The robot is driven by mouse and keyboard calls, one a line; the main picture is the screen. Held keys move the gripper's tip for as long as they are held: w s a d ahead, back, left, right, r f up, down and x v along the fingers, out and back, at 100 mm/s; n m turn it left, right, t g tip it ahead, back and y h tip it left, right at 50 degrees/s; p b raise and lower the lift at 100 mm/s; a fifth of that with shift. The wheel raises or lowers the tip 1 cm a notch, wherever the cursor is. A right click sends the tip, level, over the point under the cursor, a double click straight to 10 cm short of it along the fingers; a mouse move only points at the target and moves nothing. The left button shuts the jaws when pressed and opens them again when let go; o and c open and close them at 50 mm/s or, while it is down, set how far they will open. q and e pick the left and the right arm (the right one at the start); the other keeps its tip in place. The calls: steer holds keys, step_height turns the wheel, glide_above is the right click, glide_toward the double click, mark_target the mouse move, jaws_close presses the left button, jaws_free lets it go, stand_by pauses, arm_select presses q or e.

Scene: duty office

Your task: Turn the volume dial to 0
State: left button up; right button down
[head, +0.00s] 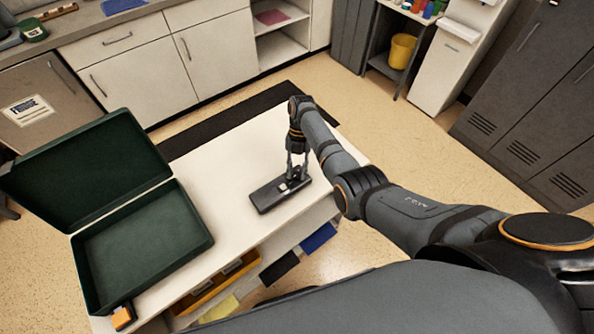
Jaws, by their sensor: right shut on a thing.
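A flat dark device (267,197) lies on the white table top, close to its right edge. A small pale part shows on its upper face under the fingers. My right gripper (293,177) points down over the device with its fingers shut at that spot. They appear closed on the volume dial, which they mostly hide. The dial's setting and any markings are too small to read. My left gripper is not in view.
An open dark green case (150,262) takes up the left of the white table (222,166), its lid tilted back. An orange and dark block (122,318) is at the case's front corner. Bare table lies between case and device. Cabinets and a yellow bin (402,51) stand beyond.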

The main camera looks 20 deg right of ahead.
mark_target(298, 169)
stand_by(0.5)
steer(key=c, duration=1)
jaws_free()
steer(key=shift+c, duration=0.2)
steer(key=shift+w+d+r, duration=0.1)
steer(key=shift+w+r, duration=0.05)
steer(key=shift+r, duration=0.25)
steer(key=v, duration=0.6)
steer(key=shift+r, duration=0.3)
